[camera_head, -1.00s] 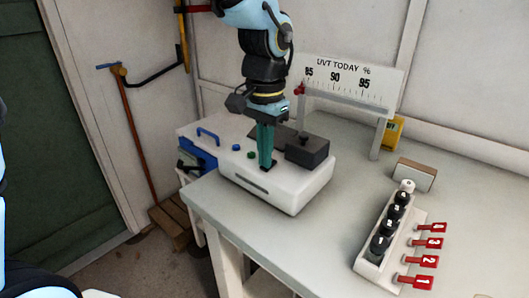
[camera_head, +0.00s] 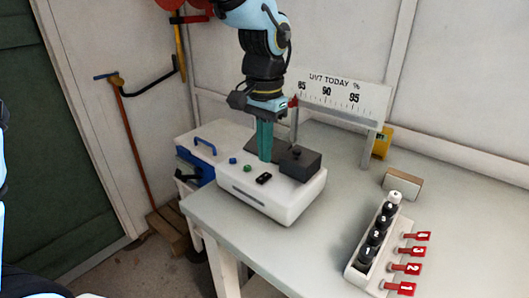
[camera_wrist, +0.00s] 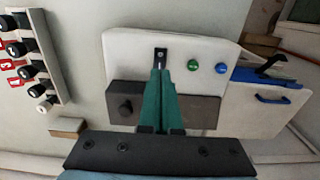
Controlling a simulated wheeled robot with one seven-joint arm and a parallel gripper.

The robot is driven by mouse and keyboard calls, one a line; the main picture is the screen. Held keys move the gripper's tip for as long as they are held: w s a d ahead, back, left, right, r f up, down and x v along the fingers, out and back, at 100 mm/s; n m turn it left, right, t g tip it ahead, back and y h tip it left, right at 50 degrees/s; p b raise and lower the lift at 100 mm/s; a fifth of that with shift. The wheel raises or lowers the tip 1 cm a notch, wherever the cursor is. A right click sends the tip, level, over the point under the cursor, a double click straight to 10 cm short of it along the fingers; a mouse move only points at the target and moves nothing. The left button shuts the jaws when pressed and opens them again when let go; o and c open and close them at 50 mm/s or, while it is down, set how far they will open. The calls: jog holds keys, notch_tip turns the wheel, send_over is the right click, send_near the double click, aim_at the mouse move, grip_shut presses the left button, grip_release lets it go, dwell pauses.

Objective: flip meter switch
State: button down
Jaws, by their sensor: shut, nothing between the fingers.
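The meter (camera_head: 285,205) is a white box on the bench, with a small black switch (camera_head: 264,178) on its top. The switch also shows in the wrist view (camera_wrist: 160,53), just beyond my fingertips. Which way it is tipped I cannot tell. My gripper (camera_head: 265,159) points down with its green fingers shut and empty. Its fingertips (camera_wrist: 160,72) are close to the switch, seemingly a little behind and above it. A green button (camera_head: 248,168) and a blue button (camera_head: 233,160) sit left of the switch.
A dark block with a knob (camera_head: 300,160) stands on the meter right of my fingers. A percent scale board (camera_head: 340,98) stands behind. A rack of black bottles (camera_head: 372,245) and red numbered tags (camera_head: 407,267) are at right. The bench middle is clear.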

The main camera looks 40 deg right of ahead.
aim_at(264, 176)
notch_tip(264, 176, up, 10)
jog(key=b, duration=0.3)
